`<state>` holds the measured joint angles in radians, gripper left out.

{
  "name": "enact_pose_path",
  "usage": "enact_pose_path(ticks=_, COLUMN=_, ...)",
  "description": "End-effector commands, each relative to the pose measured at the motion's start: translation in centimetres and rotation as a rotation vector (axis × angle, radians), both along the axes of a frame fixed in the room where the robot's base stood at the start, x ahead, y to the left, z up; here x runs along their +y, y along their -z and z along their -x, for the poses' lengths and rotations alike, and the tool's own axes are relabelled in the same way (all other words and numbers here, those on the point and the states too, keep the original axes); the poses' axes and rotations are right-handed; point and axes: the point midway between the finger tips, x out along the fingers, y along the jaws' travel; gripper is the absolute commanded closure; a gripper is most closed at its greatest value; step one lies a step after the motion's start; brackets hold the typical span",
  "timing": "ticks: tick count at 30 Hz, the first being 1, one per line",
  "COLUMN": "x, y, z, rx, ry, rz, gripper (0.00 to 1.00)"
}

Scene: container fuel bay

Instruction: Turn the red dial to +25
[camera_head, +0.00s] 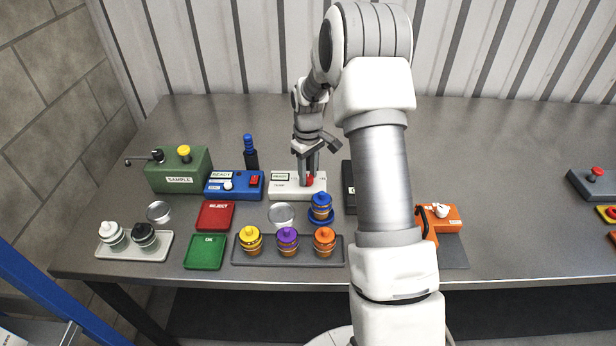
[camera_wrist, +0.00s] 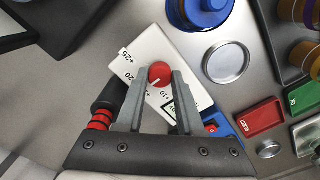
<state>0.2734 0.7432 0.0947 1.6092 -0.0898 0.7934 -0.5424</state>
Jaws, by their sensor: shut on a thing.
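The red dial (camera_wrist: 159,73) sits on a white box (camera_wrist: 150,45) with a printed scale; +25, +20 and +10 can be read in the wrist view. A pale pointer line on the dial points toward the lower part of the picture, near the +10 side. My gripper (camera_wrist: 158,80) is shut on the dial, with one grey finger on each side of it. In the head view my gripper (camera_head: 308,178) reaches down onto the white box (camera_head: 285,190), and the dial (camera_head: 309,181) is partly hidden by the fingers.
A blue box (camera_head: 235,184) and a green SAMPLE box (camera_head: 180,172) stand left of the white box. A blue jar (camera_head: 320,207) and a round silver dish (camera_head: 281,214) are in front. A tray (camera_head: 240,257) holds several jars. The table behind is clear.

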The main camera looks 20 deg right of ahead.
Motion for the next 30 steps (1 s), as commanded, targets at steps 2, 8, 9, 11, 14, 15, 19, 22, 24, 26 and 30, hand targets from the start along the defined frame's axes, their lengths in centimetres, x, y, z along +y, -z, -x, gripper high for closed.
enact_pose_path(ticks=2, x=0.02, y=0.12, z=-0.06, rx=-0.001, ry=0.073, rz=0.001, gripper=1.0)
enact_pose_path(ticks=8, x=0.01, y=0.11, z=-0.06, rx=-0.002, ry=0.262, rz=0.001, gripper=1.0)
enact_pose_path(ticks=9, x=0.01, y=0.1, z=-0.06, rx=-0.001, ry=0.301, rz=0.001, gripper=1.0)
enact_pose_path(ticks=11, x=0.0, y=0.09, z=-0.05, rx=-0.001, ry=0.357, rz=0.001, gripper=1.0)
enact_pose_path(ticks=14, x=0.01, y=0.05, z=-0.05, rx=-0.001, ry=0.452, rz=0.001, gripper=1.0)
enact_pose_path(ticks=15, x=-0.02, y=0.04, z=-0.04, rx=-0.001, ry=0.49, rz=0.001, gripper=1.0)
enact_pose_path(ticks=19, x=0.0, y=0.0, z=-0.05, rx=-0.001, ry=0.606, rz=0.001, gripper=1.0)
enact_pose_path(ticks=22, x=-0.01, y=-0.02, z=-0.05, rx=-0.001, ry=0.686, rz=0.001, gripper=1.0)
enact_pose_path(ticks=24, x=-0.02, y=-0.03, z=-0.05, rx=-0.001, ry=0.739, rz=0.001, gripper=1.0)
enact_pose_path(ticks=26, x=0.0, y=-0.04, z=-0.05, rx=-0.002, ry=0.779, rz=0.0, gripper=1.0)
enact_pose_path(ticks=30, x=-0.06, y=-0.05, z=-0.05, rx=-0.001, ry=0.855, rz=0.001, gripper=1.0)
